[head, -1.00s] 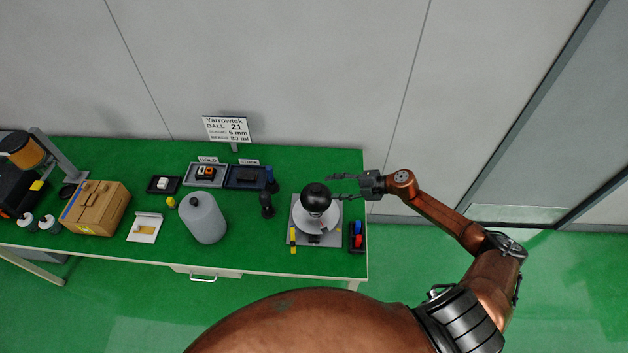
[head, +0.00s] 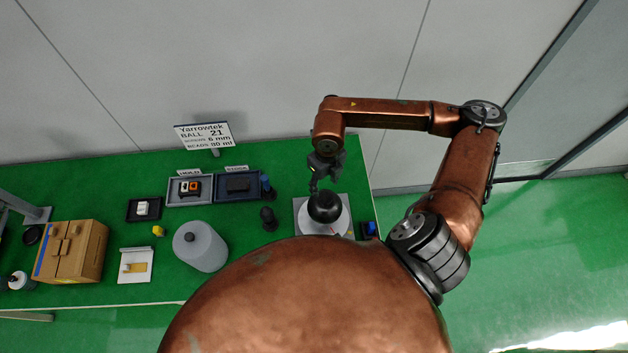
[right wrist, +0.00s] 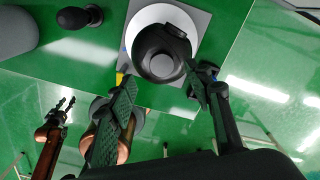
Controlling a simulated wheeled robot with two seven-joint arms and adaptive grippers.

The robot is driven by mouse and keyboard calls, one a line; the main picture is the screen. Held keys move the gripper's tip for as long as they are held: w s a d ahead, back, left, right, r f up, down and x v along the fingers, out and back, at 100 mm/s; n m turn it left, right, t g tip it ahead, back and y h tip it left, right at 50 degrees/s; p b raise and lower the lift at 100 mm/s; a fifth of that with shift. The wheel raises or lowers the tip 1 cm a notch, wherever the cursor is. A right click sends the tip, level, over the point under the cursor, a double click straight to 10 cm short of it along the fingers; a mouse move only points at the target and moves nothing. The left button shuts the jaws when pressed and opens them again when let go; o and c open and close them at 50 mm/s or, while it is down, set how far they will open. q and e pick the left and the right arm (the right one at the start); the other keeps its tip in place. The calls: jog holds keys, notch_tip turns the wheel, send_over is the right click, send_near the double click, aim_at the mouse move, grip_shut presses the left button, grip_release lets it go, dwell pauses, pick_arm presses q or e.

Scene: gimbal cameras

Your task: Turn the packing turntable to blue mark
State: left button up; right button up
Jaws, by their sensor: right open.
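The turntable is a white disc (head: 309,218) on a grey square base (head: 300,203) at the right end of the green table. A black round object (head: 324,207) sits on the disc. In the right wrist view the disc (right wrist: 143,22) lies partly under the black object (right wrist: 160,55), with a small blue spot and a yellow piece (right wrist: 118,78) at its left. My right gripper (head: 314,185) is open just behind the black object; its fingers (right wrist: 163,92) are spread near it, contact unclear. My left gripper (right wrist: 66,103) is small at the lower left there, away from the turntable.
A dark upright piece (head: 268,218) stands left of the turntable. A blue item in a black holder (head: 370,229) stands at its right. My copper body hides the table's front edge.

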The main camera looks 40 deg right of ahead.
aim_at(326, 199)
jog(key=shift+s+d+f, duration=0.1)
jog(key=shift+f, duration=0.2)
jog(key=s+f, duration=0.1)
jog(key=s+f+p, duration=0.1)
jog(key=f, duration=0.1)
jog(key=shift+f, duration=0.1)
pick_arm(q)
jog(key=s+r+p, duration=0.1)
jog(key=s+r, duration=0.1)
jog(key=s, duration=0.5)
pick_arm(e)
jog(key=f, duration=0.1)
jog(key=w+f, duration=0.1)
jog(key=shift+w+f, duration=0.1)
jog(key=shift+f, duration=0.7)
jog(key=shift+s, duration=0.2)
jog(key=shift+w, duration=0.25)
jog(key=c, duration=0.3)
jog(key=shift+s, duration=0.15)
jog(key=c, duration=1)
pick_arm(q)
jog(key=shift+w+a, duration=0.1)
jog(key=shift+w, duration=1.8)
